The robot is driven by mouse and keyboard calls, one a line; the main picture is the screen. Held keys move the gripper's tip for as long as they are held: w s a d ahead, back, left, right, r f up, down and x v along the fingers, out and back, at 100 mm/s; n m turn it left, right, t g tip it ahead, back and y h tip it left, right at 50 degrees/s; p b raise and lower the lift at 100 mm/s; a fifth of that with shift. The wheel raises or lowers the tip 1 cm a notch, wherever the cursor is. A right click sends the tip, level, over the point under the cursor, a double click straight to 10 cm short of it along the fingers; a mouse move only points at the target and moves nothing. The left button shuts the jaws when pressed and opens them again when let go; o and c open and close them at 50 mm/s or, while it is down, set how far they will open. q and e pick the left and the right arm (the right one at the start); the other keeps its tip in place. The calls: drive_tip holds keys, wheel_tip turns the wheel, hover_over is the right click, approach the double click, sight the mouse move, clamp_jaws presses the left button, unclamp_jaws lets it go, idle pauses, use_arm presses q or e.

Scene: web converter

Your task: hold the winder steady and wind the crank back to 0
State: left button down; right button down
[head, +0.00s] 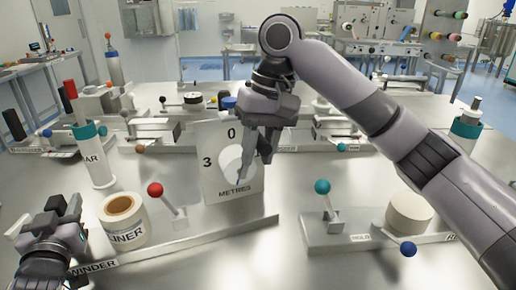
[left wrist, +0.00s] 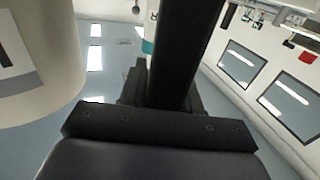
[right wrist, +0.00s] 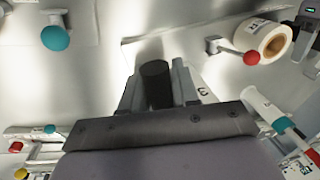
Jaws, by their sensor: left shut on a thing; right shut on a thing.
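The winder (head: 185,243) is a long pale base labelled WINDER. It carries an upright METRES panel (head: 213,188) with the figures 0 and 3 and a round white disc (head: 230,160). My right gripper (head: 256,150) is in front of the panel, shut on a black crank grip (right wrist: 155,84), which shows between its fingers in the right wrist view. The crank arm and any pointer are mostly hidden, so I cannot tell the reading. My left gripper (head: 63,207) is at the winder's left end, shut on a black upright handle (left wrist: 188,45).
A roll labelled LINER (head: 122,222) and a red-knobbed lever (head: 170,200) stand on the winder. A white cylinder (head: 98,160) with a teal collar is behind. To the right, another base (head: 345,238) bears a teal-knobbed lever (head: 328,205) and a pale roll (head: 410,215).

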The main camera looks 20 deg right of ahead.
drive_tip(key=shift+a+f, duration=0.15)
drive_tip(key=shift+a, duration=0.05)
idle(0.5)
drive_tip(key=c, duration=0.9)
unclamp_jaws()
drive_tip(key=shift+d, duration=0.1)
drive_tip(key=shift+d+r, duration=0.15)
drive_tip(key=shift+r, duration=0.45)
drive_tip(key=r, duration=0.3)
drive_tip(key=d+r, duration=0.1)
drive_tip(key=r, duration=0.3)
drive_tip(key=d+r, duration=0.1)
drive_tip(key=r, duration=0.2)
drive_tip(key=shift+s+r, duration=0.2)
drive_tip(key=shift+r, duration=0.15)
